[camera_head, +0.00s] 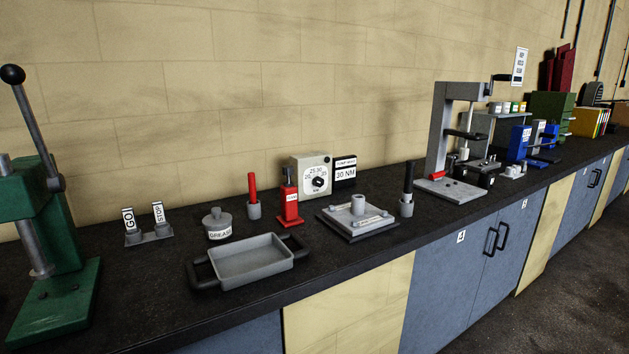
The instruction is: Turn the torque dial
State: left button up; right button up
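The torque dial is a black knob (318,182) on the front of a cream box (306,177). The box stands at the back of the dark bench near the wall. Numbers are printed around the knob; 25 and 30 can be read above it, but its exact pointer setting is too small to tell. A black sign (345,172) reading 30 NM stands just right of the box. Neither of my grippers is in view.
A grey tray (250,260) lies at the bench's front edge. A green press (45,240) stands left, a grey press (452,140) right.

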aim_at(318, 182)
jog(key=z, duration=0.55)
jog(key=k, duration=0.65)
jog(key=z, duration=1.1)
jog(key=i, duration=2.45)
jog(key=u, duration=1.3)
jog(key=i, duration=0.9)
jog(key=u, duration=0.85)
